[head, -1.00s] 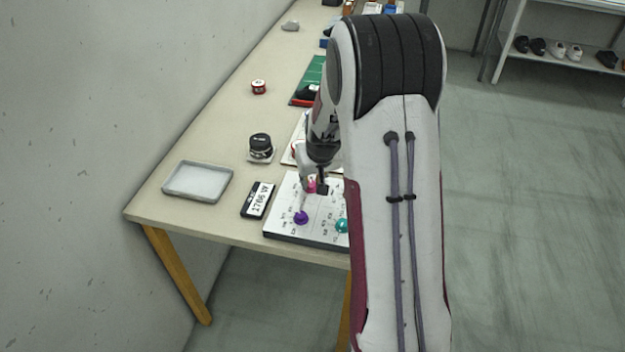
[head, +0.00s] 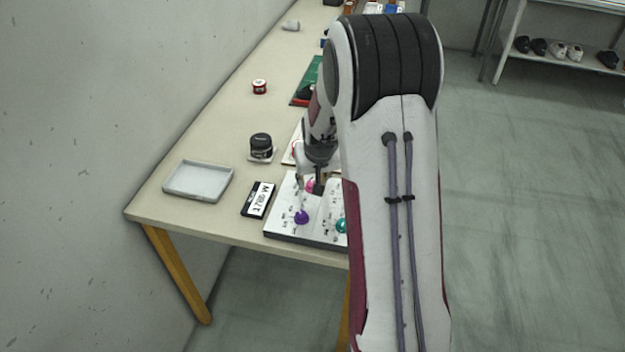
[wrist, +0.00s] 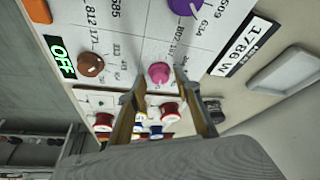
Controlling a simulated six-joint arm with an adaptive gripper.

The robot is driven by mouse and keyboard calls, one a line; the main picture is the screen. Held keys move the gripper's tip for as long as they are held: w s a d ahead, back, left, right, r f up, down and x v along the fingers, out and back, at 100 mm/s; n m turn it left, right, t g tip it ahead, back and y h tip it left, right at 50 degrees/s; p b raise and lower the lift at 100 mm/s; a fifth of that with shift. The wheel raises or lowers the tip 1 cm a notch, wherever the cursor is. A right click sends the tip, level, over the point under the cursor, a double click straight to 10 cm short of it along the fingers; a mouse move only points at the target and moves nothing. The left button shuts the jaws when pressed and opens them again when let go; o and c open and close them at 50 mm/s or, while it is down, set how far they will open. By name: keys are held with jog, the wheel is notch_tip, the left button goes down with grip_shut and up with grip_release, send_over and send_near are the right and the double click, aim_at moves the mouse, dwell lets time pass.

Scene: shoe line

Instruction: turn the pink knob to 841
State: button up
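The pink knob (wrist: 158,73) sits on a white panel (wrist: 120,28) printed with numbers. In the wrist view it lies between the two fingertips of my gripper (wrist: 160,82), with a small gap seeming to show on each side. My gripper is open and reaches down over the panel in the head view (head: 312,186), where the pink knob (head: 309,186) is partly hidden by it. The numbers around the pink knob are too small and tilted to read surely, and I cannot tell its setting.
A purple knob (head: 301,217), a teal knob (head: 341,226) and a brown knob (wrist: 90,64) share the panel. A green display (wrist: 61,60) is beside it.

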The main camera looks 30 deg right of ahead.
jog(key=shift+r, duration=0.15)
dwell(0.3)
jog(key=v, duration=1.1)
jog(key=shift+s+r, duration=0.2)
jog(key=shift+r, duration=0.15)
jog(key=shift+a+f, duration=0.1)
jog(key=shift+w+d+f+n, duration=0.15)
jog(key=shift+w+f+n, duration=0.2)
jog(key=shift+f, duration=0.3)
jog(key=shift+w+d+f+n, duration=0.1)
jog(key=shift+w+f+n, duration=0.05)
jog(key=shift+f+n, duration=0.4)
jog(key=shift+w+d+f+n, duration=0.2)
jog(key=shift+f+n, duration=0.1)
jog(key=shift+f, duration=0.4)
jog(key=shift+f, duration=0.1)
jog(key=shift+x, duration=3.8)
jog(key=shift+w+a, duration=0.1)
grip_shut()
